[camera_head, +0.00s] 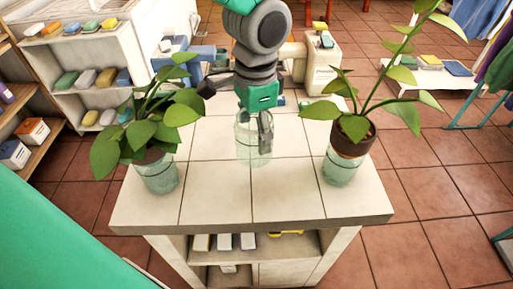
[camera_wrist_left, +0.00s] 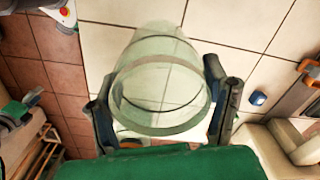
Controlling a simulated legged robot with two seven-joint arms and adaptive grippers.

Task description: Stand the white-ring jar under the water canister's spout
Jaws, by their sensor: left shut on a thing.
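A clear greenish glass jar (camera_head: 252,148) with a pale ring is at the middle of the tiled counter. My left gripper (camera_head: 256,122) is shut on it from above; its fingers are at opposite sides of the jar. In the left wrist view the jar (camera_wrist_left: 160,85) fills the middle, empty and see-through, between the fingers (camera_wrist_left: 165,108). I cannot tell whether its base touches the counter. My right gripper is not in view.
Potted plants in glass jars stand at left (camera_head: 158,174) and right (camera_head: 340,168) of the held jar, leaves leaning inward. A blue object (camera_head: 203,57) is at the back left. The counter's front (camera_head: 235,205) is clear.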

